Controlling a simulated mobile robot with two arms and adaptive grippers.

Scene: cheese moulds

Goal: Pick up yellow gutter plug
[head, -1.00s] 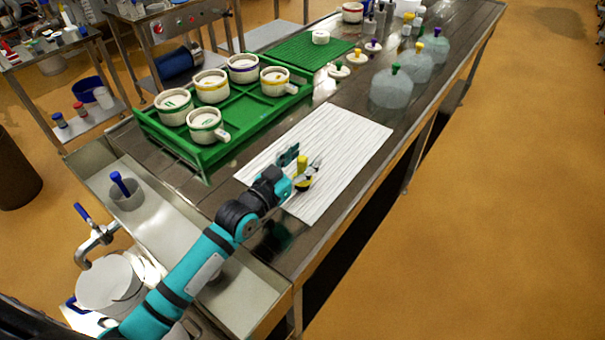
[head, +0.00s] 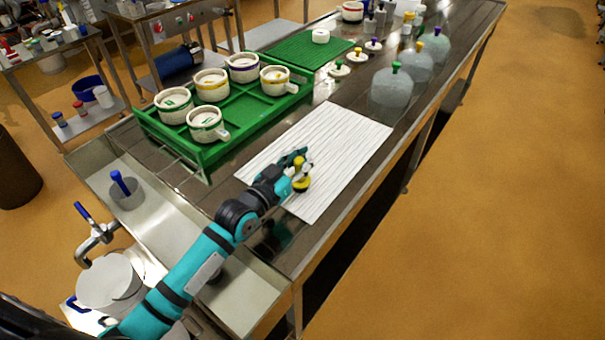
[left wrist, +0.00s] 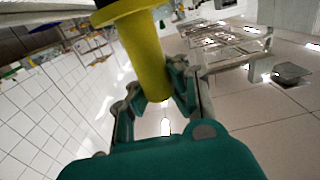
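The yellow gutter plug (head: 301,184) is over the near part of the white ribbed mat (head: 345,140) in the head view. My left gripper (head: 294,168) is at its stem, with the fingers closed in around it. In the left wrist view the plug's yellow stem (left wrist: 146,58) runs down between the two fingers of my left gripper (left wrist: 155,92), which look shut on it. Its wider yellow flange is at the top edge, with a dark part beyond. I cannot tell whether the plug touches the mat. My right gripper is not in view.
A green tray (head: 236,146) with several white moulds stands left of the mat. A green ribbed mat (head: 305,50), small lids with coloured knobs and clear domes (head: 391,88) are farther back. A steel trough (head: 165,225) runs along the near end. The white mat's right part is clear.

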